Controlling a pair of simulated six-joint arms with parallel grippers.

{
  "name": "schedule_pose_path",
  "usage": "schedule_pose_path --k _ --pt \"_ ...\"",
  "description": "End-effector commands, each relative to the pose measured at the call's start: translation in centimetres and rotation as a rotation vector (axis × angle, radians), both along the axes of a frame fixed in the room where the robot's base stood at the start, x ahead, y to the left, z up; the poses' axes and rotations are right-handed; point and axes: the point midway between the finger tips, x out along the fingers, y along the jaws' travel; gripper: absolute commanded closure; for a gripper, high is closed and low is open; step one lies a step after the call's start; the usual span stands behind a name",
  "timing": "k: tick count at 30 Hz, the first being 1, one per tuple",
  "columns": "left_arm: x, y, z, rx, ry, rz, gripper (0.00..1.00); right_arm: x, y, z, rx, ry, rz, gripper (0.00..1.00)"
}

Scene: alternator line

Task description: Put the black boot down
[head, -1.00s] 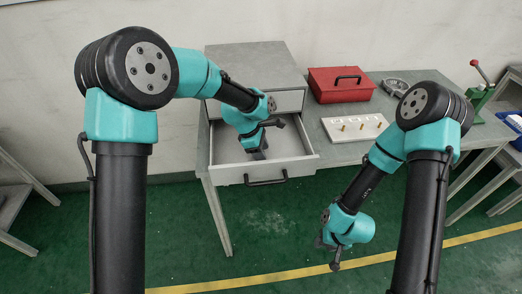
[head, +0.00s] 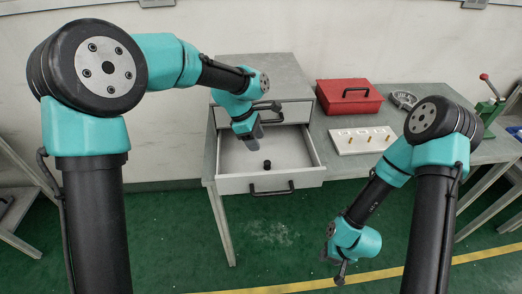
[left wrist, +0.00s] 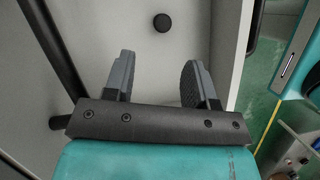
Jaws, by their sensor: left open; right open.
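The black boot (head: 267,165) sits on the floor of the open drawer (head: 229,184), near its front part. It also shows in the left wrist view (left wrist: 162,22) as a small dark round piece, beyond the fingertips. My left gripper (head: 253,144) is over the back left part of the drawer, open and empty, apart from the boot. Its two fingers stand apart in the left wrist view (left wrist: 157,72). My right gripper (head: 335,268) hangs low in front of the bench, over the green floor, open and with nothing seen in it.
The drawer's front has a black handle (head: 271,190). On the bench are a red box (head: 347,97), a white block with brass pieces (head: 362,140), a grey metal ring part (head: 404,99) and a green lever press (head: 487,108). The drawer's right side is bare.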

Motion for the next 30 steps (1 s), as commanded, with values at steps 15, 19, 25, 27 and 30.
schedule_pose_path --k 15,19,25,27,30 --pt "0.1 0.7 1.7 0.0 -0.001 -0.001 0.49 0.0 0.0 0.0 0.0 0.0 0.0 0.57" --pt "0.1 0.7 1.7 0.0 -0.001 -0.001 0.49 0.0 0.0 0.0 0.0 0.0 0.0 0.57" --pt "0.1 0.6 1.7 0.0 -0.001 -0.001 0.49 0.0 0.0 0.0 0.0 0.0 0.0 0.57" --pt "0.1 0.6 1.7 0.0 -0.001 -0.001 0.49 0.0 0.0 0.0 0.0 0.0 0.0 0.57" --pt "0.1 0.6 1.7 0.0 -0.001 -0.001 0.49 0.0 0.0 0.0 0.0 0.0 0.0 0.57"
